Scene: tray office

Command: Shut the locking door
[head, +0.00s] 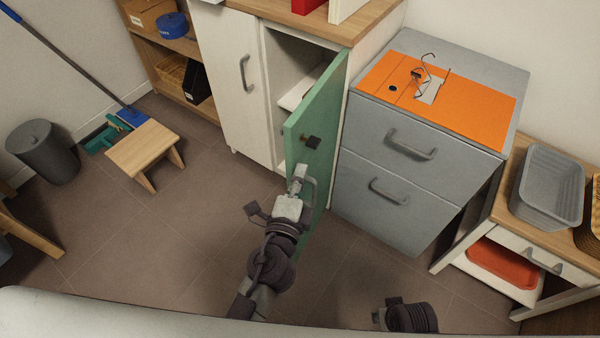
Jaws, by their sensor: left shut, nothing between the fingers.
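The locking door (328,120) is the green door of the white cabinet, and it stands open, swung out toward me. It has a dark lock or knob (312,142) and a grey bar handle (309,190) below it. The cabinet opening (290,70) shows a pale shelf inside. My left gripper (298,178) is shut and empty, at the door's outer face close by the handle; I cannot tell whether it touches. Only a dark part of my right arm shows at the bottom edge; its fingers are not visible.
A wooden stool (145,150) and grey bin (43,150) are at the left. The floor (190,240) before the cabinet is clear. A side table with a grey tray (547,185) is at the right.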

